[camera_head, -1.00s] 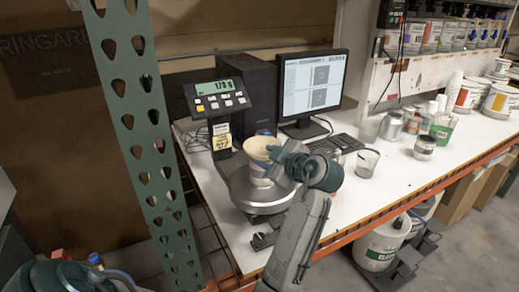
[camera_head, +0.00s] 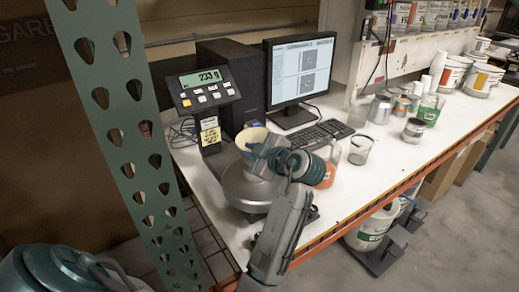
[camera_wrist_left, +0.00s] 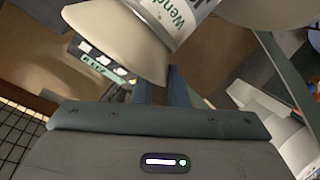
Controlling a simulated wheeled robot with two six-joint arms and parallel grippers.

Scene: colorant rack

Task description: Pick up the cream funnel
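The cream funnel (camera_head: 251,138) sits wide end up on a white labelled container (camera_head: 256,163) on the round scale pan (camera_head: 247,188). My left gripper (camera_head: 263,149) is at the funnel's right side, close against its rim. In the left wrist view, the funnel (camera_wrist_left: 118,42) and container (camera_wrist_left: 172,14) appear tilted. The gripper's two narrow fingers (camera_wrist_left: 161,88) stand close together at the funnel's rim, which partly hides them. I cannot tell whether they are clamped on it. The right gripper is not in view.
The scale display (camera_head: 205,82) reads 233 g behind the funnel. An orange-tinted beaker (camera_head: 327,166) stands just right of my left gripper, with a clear beaker (camera_head: 360,150) beyond. A keyboard (camera_head: 318,134) and monitor (camera_head: 299,73) are behind. A green perforated post (camera_head: 125,130) stands at left.

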